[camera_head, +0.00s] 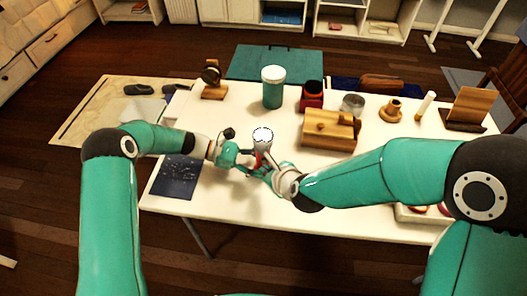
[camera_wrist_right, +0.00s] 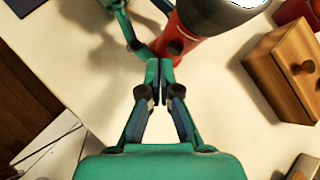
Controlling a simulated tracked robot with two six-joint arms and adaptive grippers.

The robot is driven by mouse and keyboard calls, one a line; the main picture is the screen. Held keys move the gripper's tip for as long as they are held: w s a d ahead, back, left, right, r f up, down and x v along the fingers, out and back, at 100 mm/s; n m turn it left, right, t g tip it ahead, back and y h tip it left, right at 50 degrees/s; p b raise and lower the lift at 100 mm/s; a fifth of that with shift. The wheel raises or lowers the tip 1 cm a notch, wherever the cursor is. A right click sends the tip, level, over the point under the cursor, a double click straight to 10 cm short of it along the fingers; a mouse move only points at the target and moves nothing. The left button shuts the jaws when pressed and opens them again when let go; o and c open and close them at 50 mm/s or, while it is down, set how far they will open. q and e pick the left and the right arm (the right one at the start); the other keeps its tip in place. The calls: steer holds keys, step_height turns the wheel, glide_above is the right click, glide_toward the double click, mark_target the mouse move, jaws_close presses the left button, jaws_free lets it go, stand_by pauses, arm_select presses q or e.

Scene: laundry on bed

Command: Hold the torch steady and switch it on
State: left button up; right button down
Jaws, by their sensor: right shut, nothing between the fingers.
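The torch (camera_head: 263,138) stands about upright near the middle of the table, with its pale, bright head at the top. In the right wrist view its red body (camera_wrist_right: 200,47) shows, with a dark round button (camera_wrist_right: 174,47) on its side. I cannot tell whether the lens is lit. My left gripper (camera_head: 246,158) is at the torch's left side, its fingers around the red body; part of the grip is hidden. My right gripper (camera_head: 261,168) is shut and empty, its fingertips (camera_wrist_right: 159,70) just short of the button; contact is not clear.
A wooden box with a knob (camera_head: 330,129) stands right of the torch. Behind are a teal jar (camera_head: 273,91), a red container (camera_head: 312,94) and a metal tin (camera_head: 353,103). A dark blue sheet (camera_head: 178,178) lies at the left front. The front-middle tabletop is clear.

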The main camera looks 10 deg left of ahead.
steer(key=shift+s+d, duration=0.1)
steer(key=shift+s, duration=0.2)
steer(key=shift+s+d, duration=0.3)
steer(key=shift+s, duration=0.65)
steer(key=shift+s+d, duration=0.25)
steer(key=shift+s, duration=0.75)
steer(key=shift+s+d, duration=0.3)
steer(key=shift+s, duration=0.65)
arm_select(q)
steer(key=o, duration=0.9)
steer(key=shift+o, duration=0.2)
steer(key=shift+a, duration=0.1)
